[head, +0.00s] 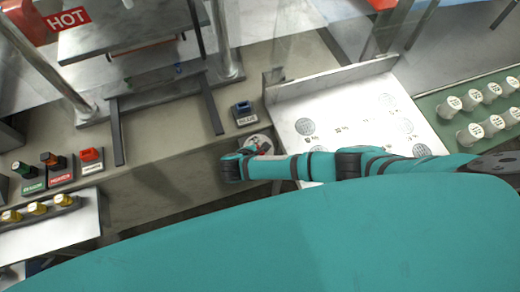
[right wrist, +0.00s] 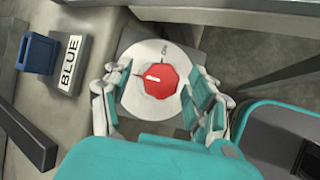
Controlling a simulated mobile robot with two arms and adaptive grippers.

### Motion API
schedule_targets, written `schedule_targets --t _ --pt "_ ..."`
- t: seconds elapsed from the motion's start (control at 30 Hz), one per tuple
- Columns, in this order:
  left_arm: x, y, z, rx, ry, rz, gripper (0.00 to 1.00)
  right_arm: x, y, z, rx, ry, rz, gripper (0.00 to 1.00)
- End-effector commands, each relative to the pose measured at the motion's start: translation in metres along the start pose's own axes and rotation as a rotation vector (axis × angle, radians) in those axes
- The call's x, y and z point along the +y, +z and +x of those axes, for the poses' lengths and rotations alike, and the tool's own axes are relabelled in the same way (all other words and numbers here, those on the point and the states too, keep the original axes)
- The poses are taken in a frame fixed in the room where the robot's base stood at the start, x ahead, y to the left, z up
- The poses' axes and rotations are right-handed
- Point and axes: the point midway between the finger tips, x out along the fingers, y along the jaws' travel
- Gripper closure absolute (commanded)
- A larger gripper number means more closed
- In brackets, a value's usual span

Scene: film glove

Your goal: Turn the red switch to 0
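The red switch is an octagonal knob (right wrist: 160,82) on a round white dial plate (right wrist: 148,110) in the right wrist view. A short white line on the knob points left, toward a thin dark mark on the plate. Another mark with small lettering is at the plate's top; I cannot read it surely. My right gripper (right wrist: 155,103) is open, its fingers on either side of the knob and apart from it. In the head view my right gripper (head: 246,158) is at the dial on the counter's front edge and mostly hides the knob. My left gripper is not in view.
A blue switch (right wrist: 36,53) with a BLUE label (right wrist: 70,62) stands beside the dial. A HOT sign (head: 67,19) marks the press.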

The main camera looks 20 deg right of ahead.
Motion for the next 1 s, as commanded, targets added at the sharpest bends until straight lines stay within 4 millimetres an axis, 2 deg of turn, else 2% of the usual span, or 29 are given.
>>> schedule_targets --t 0.2,0.33,0.7,0.83,1.0 --pt "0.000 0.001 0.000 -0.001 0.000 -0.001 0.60 -0.001 0.000 -0.001 0.000 -0.001 0.000 0.41" --pt "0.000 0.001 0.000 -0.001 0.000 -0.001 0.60 -0.001 -0.001 -0.010 0.003 -0.001 0.000 0.41" --pt "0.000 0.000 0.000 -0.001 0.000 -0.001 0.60 -0.001 -0.001 -0.085 0.005 -0.001 0.001 0.41" --pt "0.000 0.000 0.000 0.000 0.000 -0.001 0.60 0.000 -0.001 -0.106 0.003 -0.001 0.001 0.41" --pt "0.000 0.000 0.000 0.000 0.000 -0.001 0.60 0.000 -0.001 -0.118 0.001 -0.001 0.001 0.41"
